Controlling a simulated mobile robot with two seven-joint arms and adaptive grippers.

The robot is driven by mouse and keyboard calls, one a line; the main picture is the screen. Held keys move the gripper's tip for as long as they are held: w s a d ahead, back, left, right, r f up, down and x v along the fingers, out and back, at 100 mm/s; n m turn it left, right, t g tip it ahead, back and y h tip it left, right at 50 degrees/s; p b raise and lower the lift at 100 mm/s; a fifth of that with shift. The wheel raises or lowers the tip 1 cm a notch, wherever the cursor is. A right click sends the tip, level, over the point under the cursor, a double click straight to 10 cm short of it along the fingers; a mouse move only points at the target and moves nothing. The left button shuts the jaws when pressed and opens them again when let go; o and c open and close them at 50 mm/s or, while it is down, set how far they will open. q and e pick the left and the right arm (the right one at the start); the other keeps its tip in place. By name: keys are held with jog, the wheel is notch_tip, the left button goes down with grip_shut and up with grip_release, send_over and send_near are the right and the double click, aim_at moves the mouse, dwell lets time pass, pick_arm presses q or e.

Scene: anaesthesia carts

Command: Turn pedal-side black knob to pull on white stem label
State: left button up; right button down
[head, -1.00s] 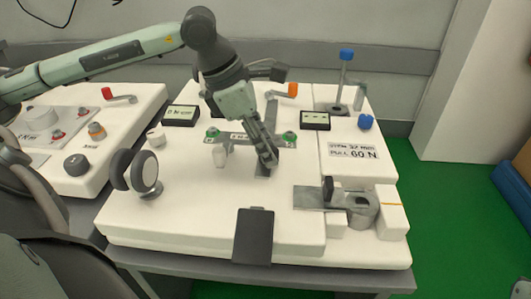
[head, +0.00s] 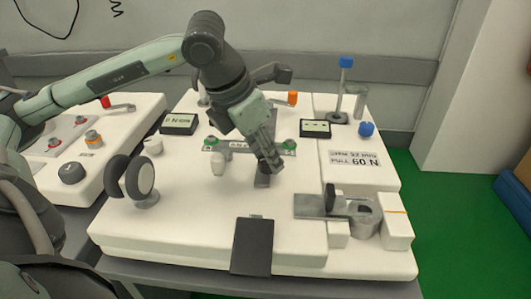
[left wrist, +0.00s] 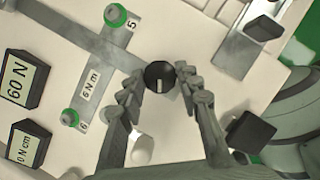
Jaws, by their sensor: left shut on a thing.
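A round black knob (left wrist: 160,77) with a pale mark on its top sits between the fingertips of my left gripper (left wrist: 160,88) in the left wrist view. The fingers are shut on it from both sides. In the head view, my left gripper (head: 270,158) points down at the middle of the white panel, and its fingers hide the knob. A small white stem (head: 217,163) stands just left of the gripper; a white rounded piece also shows by the fingers in the wrist view (left wrist: 143,148). The black pedal (head: 252,245) lies at the panel's front edge. My right gripper is not in view.
A grey bar with green knobs (head: 289,146) runs behind the gripper. A blue-topped post (head: 344,85), an orange-tipped lever (head: 292,99) and small displays (head: 315,127) stand at the back. A black wheel (head: 139,178) stands left; a metal clamp (head: 362,215) right.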

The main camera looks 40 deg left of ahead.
pick_arm(q)
jog(key=o, duration=1.1)
jog(key=shift+o, duration=0.2)
jog(key=v, duration=1.2)
